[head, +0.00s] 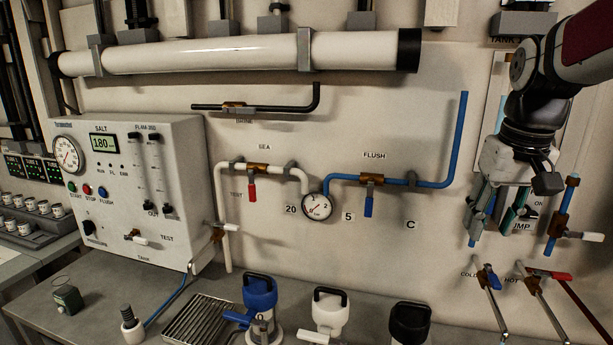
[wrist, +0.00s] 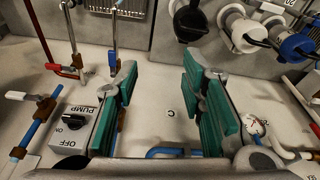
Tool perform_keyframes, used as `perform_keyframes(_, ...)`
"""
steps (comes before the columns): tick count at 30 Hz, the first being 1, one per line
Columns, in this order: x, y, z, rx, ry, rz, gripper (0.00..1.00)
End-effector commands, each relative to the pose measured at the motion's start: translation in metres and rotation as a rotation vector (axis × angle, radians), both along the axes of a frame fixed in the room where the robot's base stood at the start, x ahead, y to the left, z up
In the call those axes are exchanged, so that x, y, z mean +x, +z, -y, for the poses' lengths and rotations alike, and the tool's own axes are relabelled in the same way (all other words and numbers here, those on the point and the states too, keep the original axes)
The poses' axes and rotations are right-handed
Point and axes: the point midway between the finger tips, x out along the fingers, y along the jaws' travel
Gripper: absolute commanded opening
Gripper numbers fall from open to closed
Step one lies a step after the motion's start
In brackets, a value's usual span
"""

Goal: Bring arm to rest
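My arm reaches in from the upper right of the head view. My gripper (head: 495,228) hangs fingers-down in front of the panel at the right, partly covering the pump switch label. The wrist view shows my gripper (wrist: 162,100) open, with green pads well apart and nothing between them. The pump switch (wrist: 73,122) lies to the left of the fingers in the wrist view, apart from them. No touching of any fitting can be made out.
Cold and hot taps (head: 537,274) stick out below my gripper. A blue flush pipe (head: 400,181) is to its left, and a valve with a white handle (head: 592,237) to its right. Blue, white and black capped housings (head: 260,292) stand along the bench. A control box (head: 135,190) is at the left.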

Motion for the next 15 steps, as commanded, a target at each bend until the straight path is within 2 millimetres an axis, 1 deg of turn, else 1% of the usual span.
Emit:
perform_keyframes(1,-0.018,0.004,-0.015,-0.002,0.014,0.024,0.37)
perform_keyframes(4,-0.048,0.006,-0.038,-0.008,0.035,0.065,0.37)
perform_keyframes(7,-0.080,0.003,-0.059,-0.010,0.054,0.106,0.37)
perform_keyframes(12,-0.131,-0.012,-0.086,-0.012,0.087,0.175,0.37)
perform_keyframes(15,-0.155,-0.024,-0.097,-0.012,0.103,0.209,0.37)
